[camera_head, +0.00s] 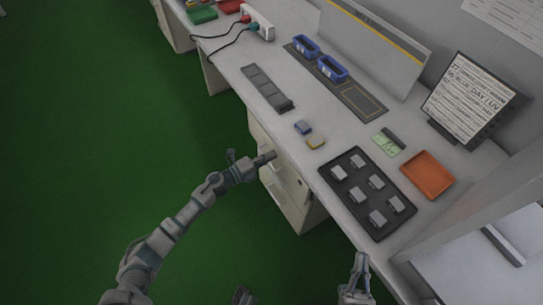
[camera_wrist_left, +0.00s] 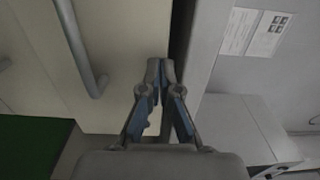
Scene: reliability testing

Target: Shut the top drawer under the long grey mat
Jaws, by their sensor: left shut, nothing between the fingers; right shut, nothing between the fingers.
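The cream drawer cabinet (camera_head: 297,205) stands under the front edge of the white bench, with pale handles on its front. In the left wrist view a cream drawer front (camera_wrist_left: 125,40) with a grey bar handle (camera_wrist_left: 82,50) fills the left side. My left gripper (camera_head: 268,157) is shut and empty at the upper part of the cabinet front. In the left wrist view its closed tips (camera_wrist_left: 160,65) are at the drawer front's edge, beside a dark gap; contact cannot be told. How far the drawer stands out is unclear. My right gripper (camera_head: 361,263) is shut and empty near the bench's front edge.
On the bench (camera_head: 318,171) are a long grey mat (camera_head: 266,87), a dark mat (camera_head: 357,101) with blue bins, a black tray (camera_head: 352,195) of grey blocks, an orange tray (camera_head: 428,174) and a sign (camera_head: 466,98). Green floor (camera_head: 90,130) is clear at left.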

